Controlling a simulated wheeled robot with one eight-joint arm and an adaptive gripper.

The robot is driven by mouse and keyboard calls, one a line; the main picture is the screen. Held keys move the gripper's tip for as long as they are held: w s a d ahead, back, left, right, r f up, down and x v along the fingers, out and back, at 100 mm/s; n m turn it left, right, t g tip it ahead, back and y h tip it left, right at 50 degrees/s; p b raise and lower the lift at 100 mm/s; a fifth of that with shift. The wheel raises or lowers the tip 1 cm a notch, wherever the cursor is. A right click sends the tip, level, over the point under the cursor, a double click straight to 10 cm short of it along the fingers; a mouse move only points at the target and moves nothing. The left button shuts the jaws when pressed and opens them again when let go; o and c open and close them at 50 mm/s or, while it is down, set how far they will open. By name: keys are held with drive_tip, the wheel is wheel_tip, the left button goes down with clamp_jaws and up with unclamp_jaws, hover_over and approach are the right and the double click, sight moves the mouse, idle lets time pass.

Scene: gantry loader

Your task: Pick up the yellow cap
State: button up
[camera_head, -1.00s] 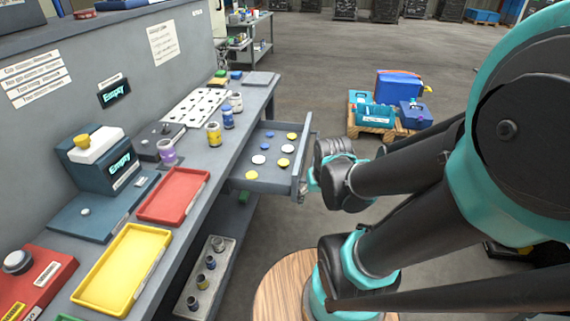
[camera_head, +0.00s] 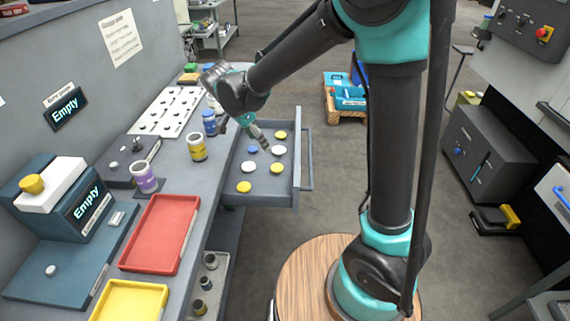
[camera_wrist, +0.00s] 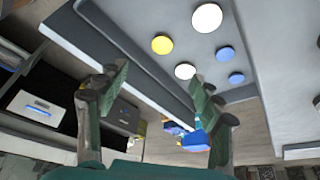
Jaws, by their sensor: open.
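The open drawer (camera_head: 297,172) holds loose round caps lying flat. Three of them are yellow: a far yellow cap (camera_head: 281,134), a middle yellow cap (camera_head: 277,168) and a near yellow cap (camera_head: 243,187). My gripper (camera_head: 263,143) is above the far part of the drawer, open and pointing down, with nothing between its fingers. In the wrist view my gripper (camera_wrist: 160,88) has its fingers apart, with one yellow cap (camera_wrist: 162,45) beyond them. Which yellow cap this is, I cannot tell. Part of the drawer's far area is hidden by my gripper.
White caps (camera_head: 248,167) and a blue cap (camera_head: 252,150) lie among the yellow ones. A yellow-labelled jar (camera_head: 197,147), a blue jar (camera_head: 209,123) and a purple jar (camera_head: 144,177) stand on the bench. A red tray (camera_head: 160,234) and a yellow tray (camera_head: 128,300) lie nearer.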

hover_over(277, 167)
drive_tip(key=s+a, duration=0.2)
wheel_tip(277, 167, down, 11)
drive_tip(key=shift+s+a+f, duration=0.1)
drive_tip(key=shift+a, duration=0.05)
drive_tip(key=shift+w+x, duration=0.15)
drive_tip(key=shift+x, duration=1.15)
drive_tip(key=shift+w+x, duration=0.15)
drive_tip(key=shift+x, duration=1.15)
drive_tip(key=c, duration=0.9)
